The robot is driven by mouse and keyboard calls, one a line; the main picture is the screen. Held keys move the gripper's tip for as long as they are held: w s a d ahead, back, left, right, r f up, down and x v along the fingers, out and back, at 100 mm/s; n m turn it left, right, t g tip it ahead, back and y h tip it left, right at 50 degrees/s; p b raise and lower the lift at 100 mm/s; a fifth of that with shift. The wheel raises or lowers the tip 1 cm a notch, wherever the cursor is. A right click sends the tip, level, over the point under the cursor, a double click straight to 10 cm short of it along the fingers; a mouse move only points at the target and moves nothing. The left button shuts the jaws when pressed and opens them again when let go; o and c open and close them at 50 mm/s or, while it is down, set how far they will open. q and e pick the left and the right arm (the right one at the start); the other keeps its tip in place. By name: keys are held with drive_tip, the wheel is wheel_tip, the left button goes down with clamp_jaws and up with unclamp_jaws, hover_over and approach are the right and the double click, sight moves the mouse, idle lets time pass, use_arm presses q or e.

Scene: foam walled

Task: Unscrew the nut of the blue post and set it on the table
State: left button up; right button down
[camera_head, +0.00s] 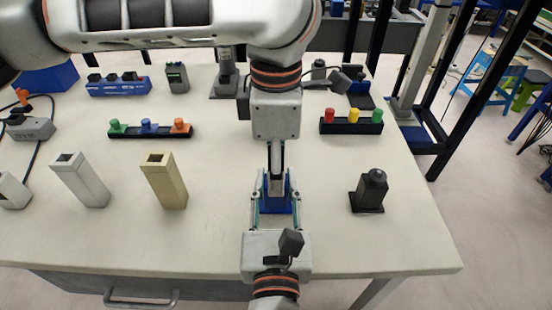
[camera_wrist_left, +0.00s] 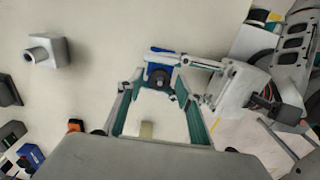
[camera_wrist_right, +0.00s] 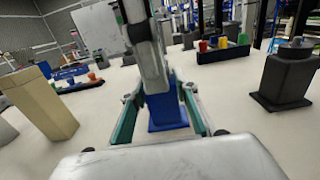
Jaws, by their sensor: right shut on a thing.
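The blue post (camera_head: 275,203) stands upright on the table, near the front middle. It also shows in the right wrist view (camera_wrist_right: 166,112). A dark round top, which looks like its nut, shows in the left wrist view (camera_wrist_left: 159,76); the left gripper hides it in the head view. My right gripper (camera_head: 274,200) reaches in from the front, shut on the blue post with a finger on each side. My left gripper (camera_wrist_left: 158,80) points down from above, over the post's top. Its fingers are apart, one on each side of the top; contact cannot be told.
A black post (camera_head: 370,190) stands to the right, a tan post (camera_head: 164,181) and a pale grey post (camera_head: 80,179) to the left. Racks with coloured pegs (camera_head: 150,131) (camera_head: 351,126) lie behind. The table (camera_head: 225,235) is bare between tan and blue posts.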

use_arm(q)
clamp_jaws()
drive_tip(key=shift+n, duration=1.7)
drive_tip(key=shift+o, duration=0.3)
unclamp_jaws()
drive_tip(key=shift+r, duration=0.1)
